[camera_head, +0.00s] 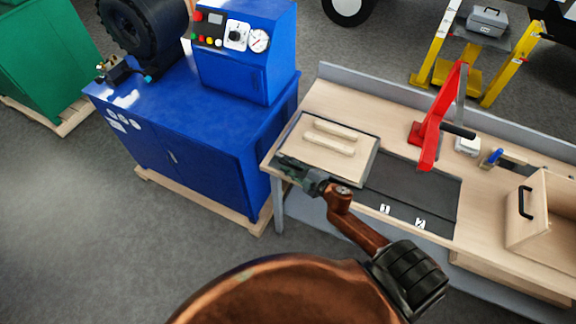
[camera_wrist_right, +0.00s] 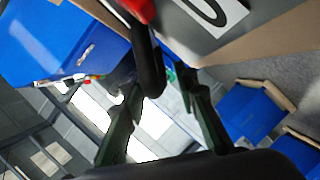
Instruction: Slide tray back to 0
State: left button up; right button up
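The tray (camera_head: 298,147) is a pale wooden plate with two light wooden strips on top. It lies at the left end of the dark track (camera_head: 410,190) on the bench. White labels 1 (camera_head: 385,209) and 2 (camera_head: 420,223) show to its right. A label 0 (camera_wrist_right: 217,12) shows in the right wrist view. My right gripper (camera_head: 287,165) is at the tray's front left edge. In the wrist view its fingers (camera_wrist_right: 163,85) stand apart, with a black bar (camera_wrist_right: 151,62) with red above it close to the left finger. Contact is unclear. My left gripper is not in view.
A red lever press (camera_head: 432,125) stands behind the track. A wooden box with a black handle (camera_head: 541,205) sits at the bench's right. A blue machine (camera_head: 210,135) stands left of the bench. The track right of the tray is clear.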

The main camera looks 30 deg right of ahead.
jog(key=v, duration=1.2)
dwell(0.3)
